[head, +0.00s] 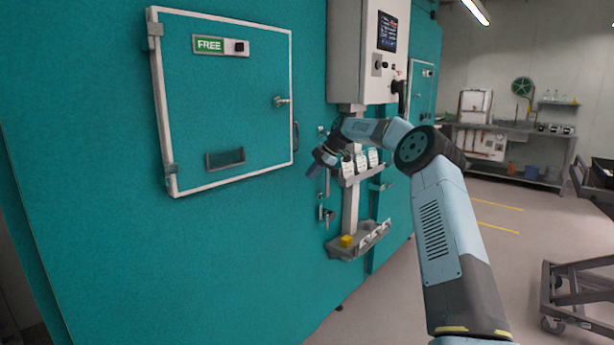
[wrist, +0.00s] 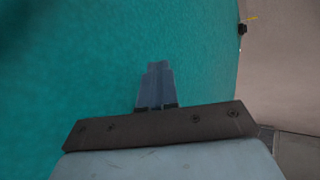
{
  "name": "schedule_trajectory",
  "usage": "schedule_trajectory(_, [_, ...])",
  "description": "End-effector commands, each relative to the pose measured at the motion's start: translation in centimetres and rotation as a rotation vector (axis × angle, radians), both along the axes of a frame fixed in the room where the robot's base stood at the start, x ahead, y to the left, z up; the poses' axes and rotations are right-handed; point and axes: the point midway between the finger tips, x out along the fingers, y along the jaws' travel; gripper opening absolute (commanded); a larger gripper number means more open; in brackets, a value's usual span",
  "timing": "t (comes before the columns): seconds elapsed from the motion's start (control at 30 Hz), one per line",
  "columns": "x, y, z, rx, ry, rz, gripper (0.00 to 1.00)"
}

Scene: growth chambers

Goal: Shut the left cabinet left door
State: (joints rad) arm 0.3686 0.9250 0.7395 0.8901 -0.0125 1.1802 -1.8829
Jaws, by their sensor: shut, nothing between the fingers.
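A teal door (head: 225,115) with a white frame sits in the teal cabinet wall at the left of the head view. It has hinges on its left side, a green FREE sign (head: 209,44), a small latch handle (head: 281,101) and a recessed slot (head: 225,158). It looks flush with the wall or nearly so; a small gap cannot be ruled out. My gripper (head: 313,170) is just right of the door's lower right corner, apart from the door. In the wrist view its fingers (wrist: 157,83) are together and empty, with plain teal wall beyond them.
A white control box (head: 350,50) on a post stands right of the door. Below it are racks with white bottles (head: 361,160) and a grey tray (head: 360,243) holding a yellow block (head: 346,240). A bench (head: 520,150) and a cart (head: 580,290) stand farther right. Floor between is open.

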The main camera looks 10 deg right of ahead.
Motion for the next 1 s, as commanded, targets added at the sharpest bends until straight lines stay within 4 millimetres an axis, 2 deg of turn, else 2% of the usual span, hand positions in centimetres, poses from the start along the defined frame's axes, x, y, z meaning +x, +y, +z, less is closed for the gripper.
schedule_trajectory(0.4, [-0.7,-4.2,5.0,-0.003,0.001,-0.001,0.00])
schedule_trajectory(0.63, [-0.9,-5.2,6.6,-0.003,0.002,0.000,0.00])
schedule_trajectory(0.77, [-1.5,-4.5,7.6,-0.015,0.012,-0.009,0.00])
schedule_trajectory(0.87, [-2.8,-3.0,8.7,-0.040,0.031,-0.032,0.00])
schedule_trajectory(1.0, [-5.6,-0.2,10.8,-0.090,0.068,-0.096,0.00])
